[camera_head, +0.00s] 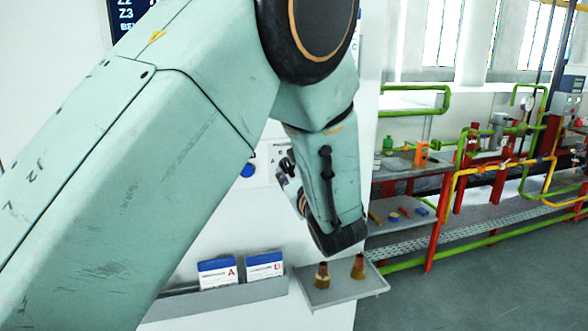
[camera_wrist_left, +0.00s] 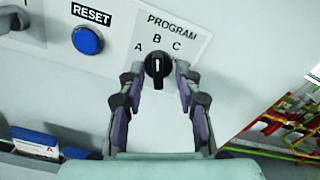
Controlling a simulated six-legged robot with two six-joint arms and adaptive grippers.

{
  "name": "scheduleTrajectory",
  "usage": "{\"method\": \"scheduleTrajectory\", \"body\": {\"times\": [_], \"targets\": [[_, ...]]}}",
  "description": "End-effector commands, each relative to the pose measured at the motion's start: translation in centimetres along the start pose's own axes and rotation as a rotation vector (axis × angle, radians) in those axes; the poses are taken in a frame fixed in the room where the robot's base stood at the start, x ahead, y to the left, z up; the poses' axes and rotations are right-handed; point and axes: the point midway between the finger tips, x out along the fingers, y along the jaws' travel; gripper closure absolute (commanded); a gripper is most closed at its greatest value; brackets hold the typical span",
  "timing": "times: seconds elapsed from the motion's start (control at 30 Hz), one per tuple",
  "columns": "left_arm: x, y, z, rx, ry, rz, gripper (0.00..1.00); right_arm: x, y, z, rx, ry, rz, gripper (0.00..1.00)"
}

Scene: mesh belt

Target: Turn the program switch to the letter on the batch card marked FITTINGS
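The black program switch (camera_wrist_left: 158,66) is on the white panel in the left wrist view, under the letters A, B and C. Its white mark points up, roughly towards B. My left gripper (camera_wrist_left: 158,78) has its two fingers apart, one on each side of the knob; I cannot tell whether they touch it. In the head view my left gripper (camera_head: 287,170) is partly hidden behind my arm, and the switch is hidden. One batch card (camera_head: 218,274) shows a red A; a second batch card (camera_head: 264,268) has a red letter I cannot read surely. Their headings are too small to read. My right gripper is out of view.
A blue RESET button (camera_wrist_left: 88,40) sits left of the switch. The cards stand in a grey rack (camera_head: 215,300). A small grey shelf (camera_head: 345,288) holds two brass-coloured fittings (camera_head: 322,275). A red-framed bench (camera_head: 410,170) and pipes stand at right.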

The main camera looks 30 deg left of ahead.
Motion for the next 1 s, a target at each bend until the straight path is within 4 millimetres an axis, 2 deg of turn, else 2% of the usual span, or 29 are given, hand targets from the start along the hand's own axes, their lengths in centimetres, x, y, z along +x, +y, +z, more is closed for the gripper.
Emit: {"method": "scheduleTrajectory", "body": {"times": [0.3, 0.7, 1.0], "targets": [[-0.07, 0.1, 0.03, -0.001, 0.0, 0.0, 0.66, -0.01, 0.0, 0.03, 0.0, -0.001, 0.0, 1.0], [0.08, 0.01, 0.03, 0.0, 0.0, 0.0, 1.0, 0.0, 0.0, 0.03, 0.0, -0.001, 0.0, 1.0], [0.2, -0.05, 0.03, -0.001, -0.001, 0.001, 1.0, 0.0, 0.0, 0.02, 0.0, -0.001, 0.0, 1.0]]}}
